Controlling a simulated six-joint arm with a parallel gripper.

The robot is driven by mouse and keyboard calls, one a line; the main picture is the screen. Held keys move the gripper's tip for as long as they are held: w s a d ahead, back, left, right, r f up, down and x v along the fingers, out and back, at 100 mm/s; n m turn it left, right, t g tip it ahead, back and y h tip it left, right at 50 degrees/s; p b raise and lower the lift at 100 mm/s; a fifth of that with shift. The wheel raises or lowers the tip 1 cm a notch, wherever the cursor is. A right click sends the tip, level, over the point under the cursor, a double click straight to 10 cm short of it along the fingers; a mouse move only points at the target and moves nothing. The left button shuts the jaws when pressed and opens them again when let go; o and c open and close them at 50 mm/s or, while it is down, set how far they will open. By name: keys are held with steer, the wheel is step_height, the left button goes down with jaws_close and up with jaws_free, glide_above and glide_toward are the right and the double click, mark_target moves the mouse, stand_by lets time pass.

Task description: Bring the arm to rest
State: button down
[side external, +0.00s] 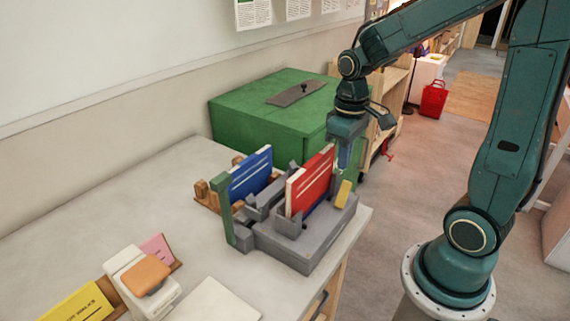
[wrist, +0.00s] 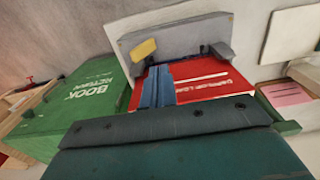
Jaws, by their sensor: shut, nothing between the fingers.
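My gripper (side external: 345,160) hangs pointing down, behind and right of the red book, at the right end of the grey fixture. Its blue-grey fingers (wrist: 157,88) are together with nothing between them in the wrist view. The red book (side external: 310,182) stands upright in the grey fixture (side external: 305,258); it also shows in the wrist view (wrist: 208,78), where the fingers overlap it. I cannot tell whether they touch it. A blue book (side external: 250,173) stands in a wooden holder (side external: 205,197) behind the fixture.
A yellow tab (side external: 342,193) sits at the fixture's right end. A white device (side external: 130,268) with an orange top and a yellow sign (side external: 78,306) occupy the front left.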

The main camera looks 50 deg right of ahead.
steer(key=s+a+r+t, duration=0.5)
steer(key=s+a+r, duration=0.2)
steer(key=s+r, duration=0.2)
steer(key=shift+s+a+r+t, duration=0.25)
steer(key=shift+s+r+t, duration=0.1)
steer(key=shift+r, duration=0.4)
stand_by(1.2)
